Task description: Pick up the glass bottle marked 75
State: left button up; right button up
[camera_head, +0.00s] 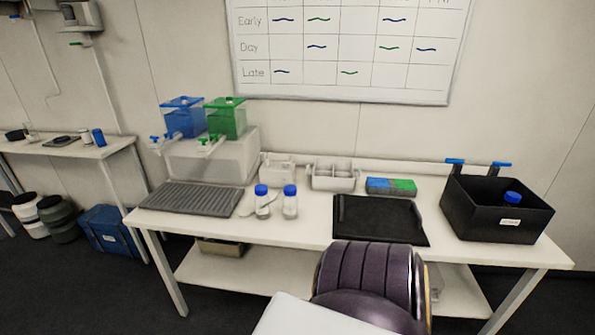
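Two clear glass bottles with blue caps stand upright side by side on the white table, left of its middle: a left bottle (263,208) and a right bottle (290,208). Another blue cap (511,198) shows inside the black bin (497,227) at the table's right end; the body below it is mostly hidden by the bin wall. Any marks on the bottles are too small to read, so I cannot tell which one is marked 75. Neither of my grippers is in view.
A ribbed grey drain tray (192,198) lies left of the bottles, below blue (184,120) and green (226,120) tanks with taps. A black tray (380,220) lies right of them.

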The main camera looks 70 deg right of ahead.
aim_at(290, 205)
jog(key=z, duration=2)
